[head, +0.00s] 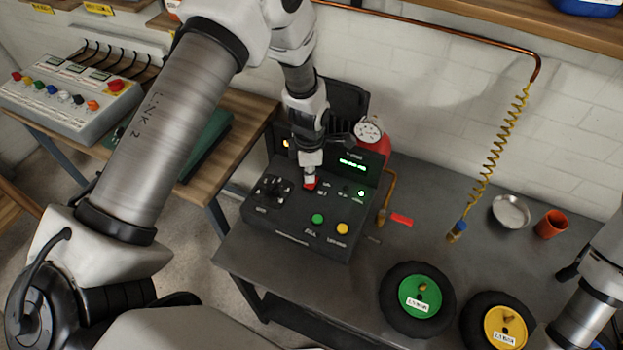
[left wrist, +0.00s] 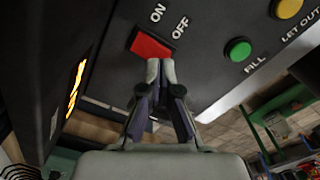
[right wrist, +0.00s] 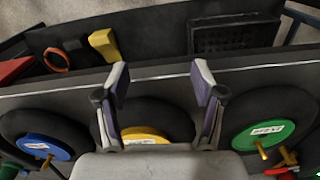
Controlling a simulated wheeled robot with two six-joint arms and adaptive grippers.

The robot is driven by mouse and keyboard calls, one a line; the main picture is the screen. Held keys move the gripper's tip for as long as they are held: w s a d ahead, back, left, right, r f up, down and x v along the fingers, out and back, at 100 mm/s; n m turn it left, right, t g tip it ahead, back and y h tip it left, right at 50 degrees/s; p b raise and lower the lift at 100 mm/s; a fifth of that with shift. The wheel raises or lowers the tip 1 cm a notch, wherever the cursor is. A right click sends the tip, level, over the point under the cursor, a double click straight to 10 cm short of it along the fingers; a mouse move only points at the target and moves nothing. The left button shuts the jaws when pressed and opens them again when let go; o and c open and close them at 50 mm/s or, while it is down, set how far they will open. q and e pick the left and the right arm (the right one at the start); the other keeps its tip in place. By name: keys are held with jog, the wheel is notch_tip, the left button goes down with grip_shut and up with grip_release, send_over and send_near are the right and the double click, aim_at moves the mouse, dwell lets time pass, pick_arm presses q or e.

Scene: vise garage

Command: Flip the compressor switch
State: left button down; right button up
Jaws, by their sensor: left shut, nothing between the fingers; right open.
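The compressor switch is a red rocker on the black control box (head: 290,225). In the left wrist view the red switch (left wrist: 150,45) lies beside the words ON and OFF; which side is pressed I cannot tell. My left gripper (head: 309,180) is shut and empty, pointing down at the switch. In the left wrist view its fingertips (left wrist: 160,68) are at the switch's edge on the OFF side; whether they touch is unclear. My right gripper (right wrist: 160,80) is open and empty above the wheels.
The box also has a green FILL button (head: 317,219), a yellow button (head: 342,228) and a lit green display (head: 353,164). A green-hubbed wheel (head: 394,311) and a yellow-hubbed wheel (head: 472,318) lie at the bench front. A coiled yellow hose (head: 497,150) hangs behind.

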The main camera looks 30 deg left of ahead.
aim_at(309, 185)
pick_arm(q)
jog(key=shift+f+b, duration=0.8)
jog(key=shift+f, duration=0.45)
dwell(0.4)
notch_tip(309, 185, up, 7)
jog(key=p, duration=0.5)
jog(key=shift+p, duration=0.3)
dwell(0.4)
